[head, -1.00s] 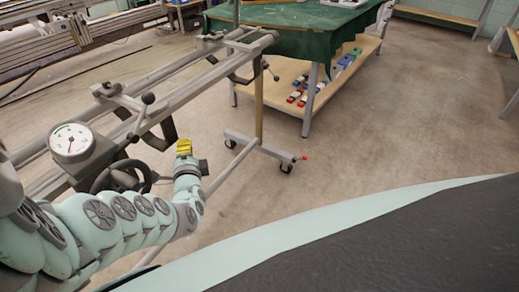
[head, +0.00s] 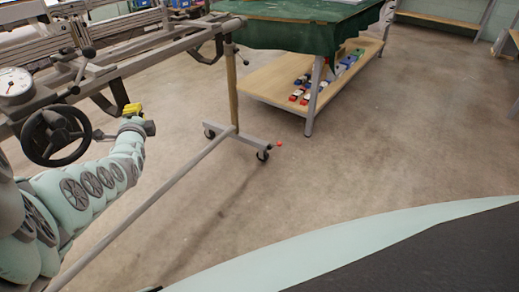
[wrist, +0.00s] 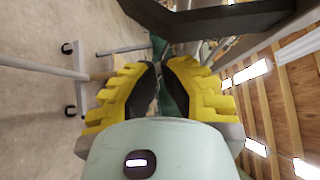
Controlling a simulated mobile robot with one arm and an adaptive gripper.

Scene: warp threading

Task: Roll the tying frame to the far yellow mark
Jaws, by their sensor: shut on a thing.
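The tying frame (head: 180,44) is a long grey metal frame on the left of the head view. It carries a white dial (head: 14,82) and a black handwheel (head: 56,135). Its post (head: 232,88) stands on a caster foot (head: 238,142) with a red-tipped lever. My gripper (head: 133,110), with yellow fingers, is beside the frame, right of the handwheel. In the wrist view my gripper (wrist: 158,88) is shut, its fingers curved toward each other; what it grips on the frame is mostly hidden. No yellow floor mark shows.
A green-covered table (head: 285,14) with a wooden lower shelf (head: 268,82) holding several small coloured items stands just behind and right of the caster foot. The concrete floor (head: 400,130) to the right is open. A bench (head: 435,14) lines the back wall.

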